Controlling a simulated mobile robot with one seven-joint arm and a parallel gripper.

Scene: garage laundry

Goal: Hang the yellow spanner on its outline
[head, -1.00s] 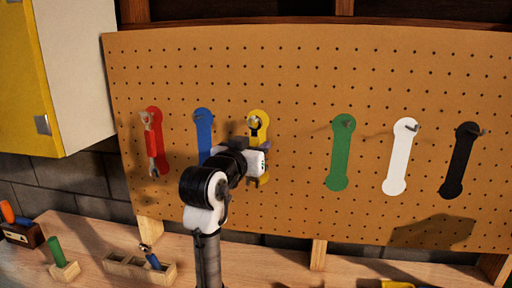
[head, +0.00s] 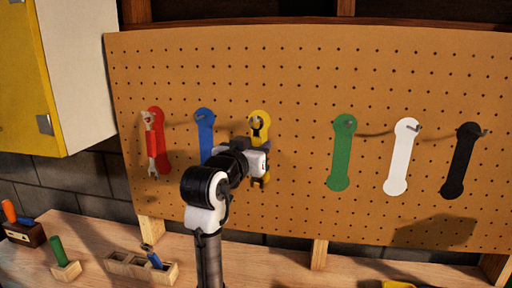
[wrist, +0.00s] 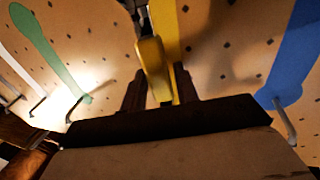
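The yellow spanner (head: 258,132) is held upright against its yellow outline (head: 259,114) on the pegboard. Its metal ring end lies at the outline's hook, but I cannot tell whether the hook passes through the ring. Its lower jaw shows just below my gripper (head: 262,160), which hides the middle of the handle. In the wrist view, the yellow handle (wrist: 153,65) lies between the two dark fingers of my gripper (wrist: 160,90), which sit close against its sides. The yellow outline shows behind it in the wrist view.
The pegboard (head: 300,80) also bears a red outline with a red spanner (head: 151,145) hanging on it, and bare blue (head: 205,130), green (head: 342,155), white (head: 402,160) and black (head: 461,165) outlines with protruding hooks. Wooden holders (head: 130,262) stand on the bench below.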

